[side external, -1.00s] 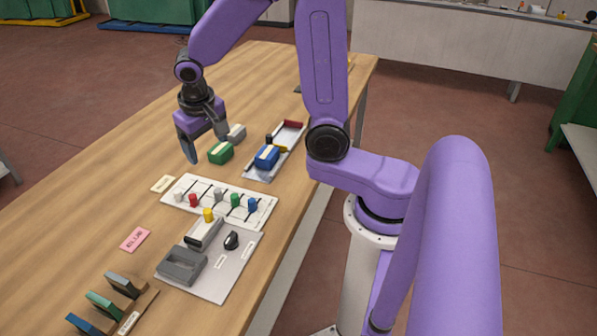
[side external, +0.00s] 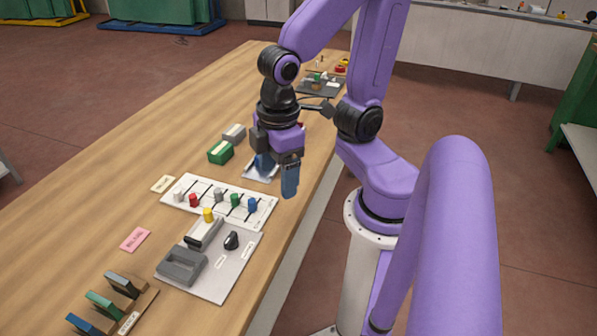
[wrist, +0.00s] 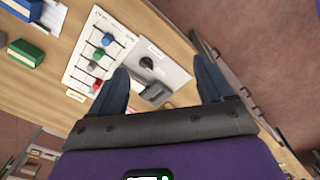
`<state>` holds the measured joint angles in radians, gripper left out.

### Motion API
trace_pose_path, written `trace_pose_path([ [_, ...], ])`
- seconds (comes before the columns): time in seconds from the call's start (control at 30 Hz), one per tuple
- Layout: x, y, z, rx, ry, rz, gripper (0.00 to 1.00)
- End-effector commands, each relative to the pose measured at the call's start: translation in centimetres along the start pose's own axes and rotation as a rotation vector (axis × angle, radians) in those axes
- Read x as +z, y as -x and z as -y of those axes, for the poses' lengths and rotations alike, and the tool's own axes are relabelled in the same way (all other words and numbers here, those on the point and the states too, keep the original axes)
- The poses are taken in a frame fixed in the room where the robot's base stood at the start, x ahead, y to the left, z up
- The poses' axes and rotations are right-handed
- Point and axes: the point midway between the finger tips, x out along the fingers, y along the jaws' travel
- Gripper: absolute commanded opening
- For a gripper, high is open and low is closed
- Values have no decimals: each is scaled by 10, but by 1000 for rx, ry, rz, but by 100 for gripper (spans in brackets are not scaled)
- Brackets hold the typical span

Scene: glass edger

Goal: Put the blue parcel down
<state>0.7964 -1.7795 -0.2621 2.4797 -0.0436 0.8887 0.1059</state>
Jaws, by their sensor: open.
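The blue parcel (side external: 264,162) lies in the pale tray (side external: 252,175) near the table's right edge, mostly hidden behind my gripper in the side view. In the wrist view the parcel (wrist: 20,7) is cut off at the top left corner, with part of the tray (wrist: 51,18) beside it. My gripper (side external: 279,172) is above the table's right edge, in front of the tray in the side view. In the wrist view its two blue-grey fingers (wrist: 160,80) are spread with nothing held between them; the parcel is outside them.
A green box (side external: 220,152) and a grey box (side external: 234,133) stand left of the tray. A white board with several coloured pegs (side external: 219,195) and a grey panel with a black knob (side external: 231,240) lie nearer the camera.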

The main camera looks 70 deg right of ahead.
Motion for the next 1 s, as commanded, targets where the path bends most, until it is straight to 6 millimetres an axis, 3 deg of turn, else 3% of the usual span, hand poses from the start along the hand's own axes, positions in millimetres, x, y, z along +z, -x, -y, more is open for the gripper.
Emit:
trace_pose_path([
  [0.1, 15, 2, 16, -22, 108, 1, 80],
  [0.3, 27, 4, 28, -38, 190, 5, 80],
  [1.0, 27, 4, 29, -39, 193, 5, 80],
])
